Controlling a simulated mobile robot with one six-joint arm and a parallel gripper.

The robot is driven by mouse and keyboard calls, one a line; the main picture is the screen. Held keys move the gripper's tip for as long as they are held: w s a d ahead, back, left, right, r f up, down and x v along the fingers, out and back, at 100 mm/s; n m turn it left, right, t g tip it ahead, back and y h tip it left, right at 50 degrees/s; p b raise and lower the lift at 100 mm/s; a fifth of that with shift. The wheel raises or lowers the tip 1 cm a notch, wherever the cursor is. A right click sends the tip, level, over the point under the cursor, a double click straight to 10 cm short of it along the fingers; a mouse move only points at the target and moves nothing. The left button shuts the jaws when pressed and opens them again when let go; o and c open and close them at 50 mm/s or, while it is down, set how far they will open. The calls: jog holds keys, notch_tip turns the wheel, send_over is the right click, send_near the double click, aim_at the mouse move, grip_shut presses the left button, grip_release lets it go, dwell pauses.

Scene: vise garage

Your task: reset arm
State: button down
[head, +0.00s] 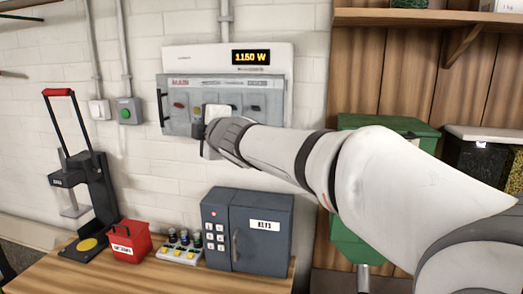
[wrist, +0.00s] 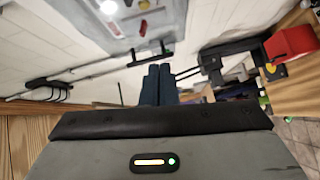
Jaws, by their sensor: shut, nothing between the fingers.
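My arm reaches across the head view, its wrist in front of the grey electrical panel (head: 180,125) marked MAIN. My gripper (wrist: 158,68) shows in the wrist view with its two dark blue fingers together and nothing between them. In the head view the fingertips are hidden by my wrist. The panel also shows in the wrist view (wrist: 95,20), with its black handle (wrist: 148,54) just beyond the fingertips; the fingers look apart from it, though the gap is hard to judge.
Below stands a wooden bench (head: 190,283) with a grey keypad safe (head: 262,230), a small button box (head: 180,253), a red bin (head: 131,243) and a black press (head: 85,190). A green cabinet (head: 375,122) stands behind my arm under a wooden shelf (head: 400,17).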

jog(key=s+d+f+m+g+h, duration=0.1)
jog(key=s+d+f+m+h, duration=0.3)
jog(key=d, duration=0.5)
jog(key=s+d+f+m+g+h, duration=0.1)
jog(key=s+d+f+m+h, duration=0.15)
jog(key=d+f+m, duration=0.55)
jog(key=s+d+f+m+g+h, duration=0.2)
jog(key=d+f+m+h, duration=0.15)
jog(key=d, duration=0.55)
jog(key=s+d+f+m+g, duration=0.3)
jog(key=s+f, duration=0.4)
jog(key=s, duration=0.3)
jog(key=s+d+f+m+g, duration=0.3)
jog(key=s+f, duration=0.4)
jog(key=s, duration=0.3)
jog(key=shift+d+m+g, duration=0.3)
jog(key=shift+d+m, duration=0.3)
jog(key=shift+m, duration=0.35)
jog(key=shift+f, duration=0.1)
